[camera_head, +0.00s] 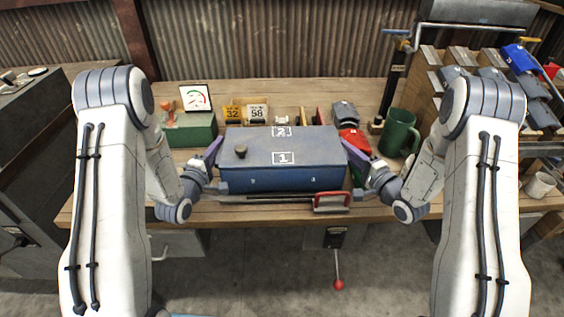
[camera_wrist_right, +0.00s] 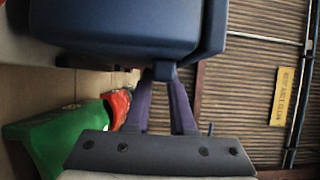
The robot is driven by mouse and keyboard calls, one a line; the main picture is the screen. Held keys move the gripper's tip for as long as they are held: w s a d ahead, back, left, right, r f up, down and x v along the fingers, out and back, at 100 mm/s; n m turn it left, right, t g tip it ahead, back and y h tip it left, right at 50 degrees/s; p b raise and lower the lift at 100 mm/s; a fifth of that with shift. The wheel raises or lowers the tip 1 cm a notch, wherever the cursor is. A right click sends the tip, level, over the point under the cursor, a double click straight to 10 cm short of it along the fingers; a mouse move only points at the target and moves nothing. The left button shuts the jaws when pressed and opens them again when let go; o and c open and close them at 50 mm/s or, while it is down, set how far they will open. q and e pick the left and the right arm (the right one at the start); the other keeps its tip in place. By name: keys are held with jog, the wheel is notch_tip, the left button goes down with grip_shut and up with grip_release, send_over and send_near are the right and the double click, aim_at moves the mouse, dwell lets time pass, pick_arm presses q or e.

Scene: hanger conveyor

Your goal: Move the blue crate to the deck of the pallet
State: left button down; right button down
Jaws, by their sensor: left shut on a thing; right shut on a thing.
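The blue crate (camera_head: 284,178) has a grey-blue lid with white labels "1" and "2" and a dark knob at the left. It is level at the front middle of the workbench, between my two grippers. My left gripper (camera_head: 213,152) is shut on its left end, and my right gripper (camera_head: 354,157) is shut on its right end. In the right wrist view the purple fingers (camera_wrist_right: 164,78) close on a small tab of the crate (camera_wrist_right: 120,28). I cannot make out the pallet. Whether the crate touches anything below is hidden.
A red-handled bar (camera_head: 331,201) runs along the bench (camera_head: 245,211) front below the crate. A green box (camera_head: 190,130) with a gauge stands left. A green mug (camera_head: 399,133), a red object (camera_head: 356,141) and a sloped rack (camera_head: 432,57) with bins stand right.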

jog(key=shift+r+p, duration=1.4)
jog(key=shift+r, duration=0.4)
